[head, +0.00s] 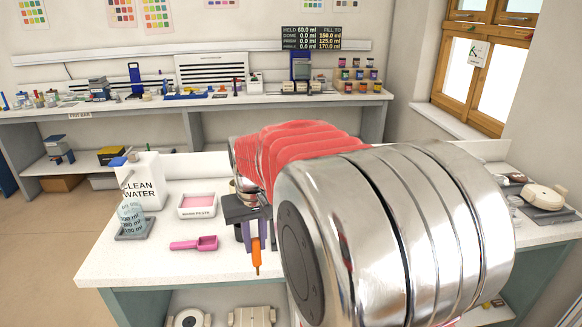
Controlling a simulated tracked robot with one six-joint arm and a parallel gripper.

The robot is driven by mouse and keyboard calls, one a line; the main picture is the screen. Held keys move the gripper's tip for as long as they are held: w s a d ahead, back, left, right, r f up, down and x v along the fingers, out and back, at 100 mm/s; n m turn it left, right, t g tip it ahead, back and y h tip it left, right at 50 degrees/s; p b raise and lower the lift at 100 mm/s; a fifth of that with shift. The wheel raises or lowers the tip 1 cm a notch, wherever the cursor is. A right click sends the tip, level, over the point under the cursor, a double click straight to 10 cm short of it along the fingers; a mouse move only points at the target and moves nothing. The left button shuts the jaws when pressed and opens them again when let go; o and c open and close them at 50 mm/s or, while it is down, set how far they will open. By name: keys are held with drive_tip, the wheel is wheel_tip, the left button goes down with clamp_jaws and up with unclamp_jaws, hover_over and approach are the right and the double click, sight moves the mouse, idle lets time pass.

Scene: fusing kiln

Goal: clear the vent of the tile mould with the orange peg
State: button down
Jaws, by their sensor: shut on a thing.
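My gripper (255,240) is in the head view, in front of the middle of the white worktable and pointing down. Its dark fingers are shut on the orange peg (257,257), which hangs tip down near the table's front edge. I cannot tell whether the tip touches anything. I cannot pick out the tile mould or its vent for sure. A beige rounded block (543,197) lies on a dark plate at the far right, and beige moulds (252,316) sit on the shelf below. My arm hides much of the table's middle and right.
On the worktable (115,262) are a clean water container (145,180), a measuring jug (131,216), a white tray with pink filling (197,206) and a pink scoop (194,243). A cluttered bench (105,107) runs along the back wall. The table's front left is clear.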

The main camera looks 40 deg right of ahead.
drive_tip(key=w+a+f+n, duration=0.2)
drive_tip(key=w+a+f, duration=0.3)
drive_tip(key=a, duration=0.3)
drive_tip(key=w+a+f+n, duration=0.2)
drive_tip(key=w+a+f, duration=0.4)
drive_tip(key=a, duration=0.3)
drive_tip(key=shift+a+f, duration=0.15)
drive_tip(key=shift+f, duration=0.6)
drive_tip(key=shift+s, duration=0.1)
